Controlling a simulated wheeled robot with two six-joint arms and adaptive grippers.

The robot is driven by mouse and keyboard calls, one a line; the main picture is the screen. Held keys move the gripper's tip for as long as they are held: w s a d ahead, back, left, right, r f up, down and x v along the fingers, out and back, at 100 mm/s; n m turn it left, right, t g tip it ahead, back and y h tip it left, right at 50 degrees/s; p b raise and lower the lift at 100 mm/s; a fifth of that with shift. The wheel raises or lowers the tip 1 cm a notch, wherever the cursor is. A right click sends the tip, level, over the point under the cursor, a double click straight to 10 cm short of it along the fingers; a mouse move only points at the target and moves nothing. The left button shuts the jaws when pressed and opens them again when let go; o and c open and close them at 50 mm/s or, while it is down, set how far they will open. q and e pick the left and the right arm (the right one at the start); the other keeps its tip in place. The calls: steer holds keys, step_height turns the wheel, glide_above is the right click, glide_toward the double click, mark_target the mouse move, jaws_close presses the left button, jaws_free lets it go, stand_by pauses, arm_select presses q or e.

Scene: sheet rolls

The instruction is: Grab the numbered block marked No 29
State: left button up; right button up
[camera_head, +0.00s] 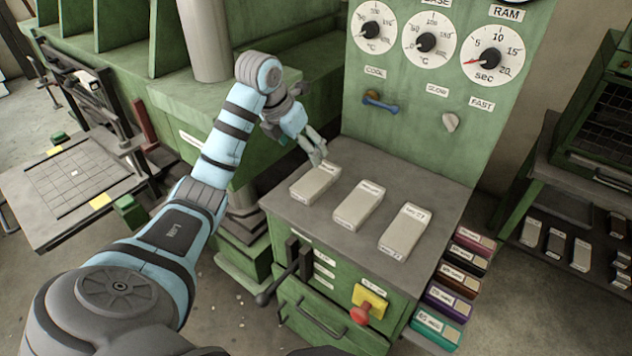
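Three pale numbered blocks lie in a row on the grey top of the green console (452,190): a left block (314,185), a middle block (359,206) and a right block (404,233). Each has a small label at its far end and its near end. The numbers are too small to read surely, so I cannot tell which is No 29. My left gripper (316,150) points down just beyond the far end of the left block. Its fingers look close together, but their gap is unclear. No block appears lifted. My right gripper is out of view.
A panel with dials (425,43) and knobs rises behind the blocks. A lever (278,285) and a red button (360,314) are on the console's front. Several coloured labelled blocks (449,280) line its right side. The grey top right of the blocks is clear.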

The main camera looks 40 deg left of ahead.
mark_target(317, 177)
arm_select(q)
steer(key=b+x, duration=0.1)
steer(key=x, duration=1.3)
steer(key=shift+a, duration=0.1)
steer(key=shift+r, duration=0.15)
steer(key=c, duration=1.6)
